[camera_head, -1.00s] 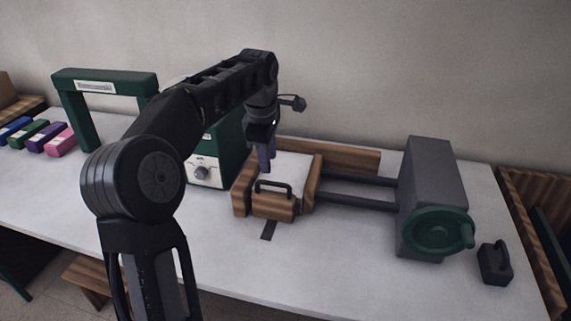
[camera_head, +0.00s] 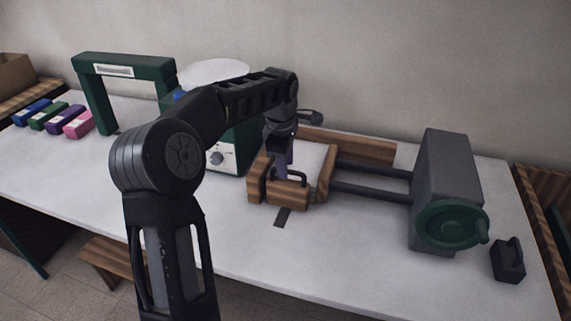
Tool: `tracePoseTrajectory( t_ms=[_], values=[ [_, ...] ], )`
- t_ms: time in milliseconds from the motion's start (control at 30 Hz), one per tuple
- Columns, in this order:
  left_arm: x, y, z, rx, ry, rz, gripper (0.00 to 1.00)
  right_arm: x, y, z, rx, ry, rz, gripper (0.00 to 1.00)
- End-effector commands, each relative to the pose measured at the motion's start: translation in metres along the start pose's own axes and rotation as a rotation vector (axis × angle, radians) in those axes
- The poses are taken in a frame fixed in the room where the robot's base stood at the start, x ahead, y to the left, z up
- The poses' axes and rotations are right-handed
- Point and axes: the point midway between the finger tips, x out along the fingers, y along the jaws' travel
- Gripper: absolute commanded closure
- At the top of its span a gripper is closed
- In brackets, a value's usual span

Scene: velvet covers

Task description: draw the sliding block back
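The wooden sliding block (camera_head: 288,196) with a dark bar handle (camera_head: 289,174) sits at the front of a wooden, pale-topped fixture in the middle of the table. Two dark rods (camera_head: 372,191) run from the fixture to a grey housing (camera_head: 447,180) with a green handwheel (camera_head: 452,226). My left gripper (camera_head: 281,172) points down just behind and left of the handle, its fingers low and close to it. Whether it touches the handle or is open or shut cannot be told. My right gripper is not in view.
A green machine with a dial (camera_head: 217,158) stands left of the fixture, partly behind my arm. A green arch (camera_head: 124,66) and several coloured blocks (camera_head: 78,124) are farther left. A small dark handled block (camera_head: 508,261) lies at right. The table's front is mostly clear.

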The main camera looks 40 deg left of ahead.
Motion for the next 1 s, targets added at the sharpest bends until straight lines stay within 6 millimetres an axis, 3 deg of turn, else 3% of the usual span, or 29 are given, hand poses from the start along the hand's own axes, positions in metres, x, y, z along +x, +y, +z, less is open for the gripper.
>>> tracePoseTrajectory(
  t_ms=[333, 767, 1000],
  values=[
    [0.0064, 0.0002, 0.0003, 0.0, -0.001, 0.001, 0.66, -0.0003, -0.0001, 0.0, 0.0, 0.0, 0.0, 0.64],
    [0.0061, 0.0002, 0.0001, 0.0, 0.0, 0.001, 1.0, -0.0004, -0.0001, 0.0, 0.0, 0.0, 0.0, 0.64],
    [0.006, 0.0002, 0.0001, 0.0, 0.0, 0.001, 1.0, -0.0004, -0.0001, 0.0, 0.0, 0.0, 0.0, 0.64]
  ],
)
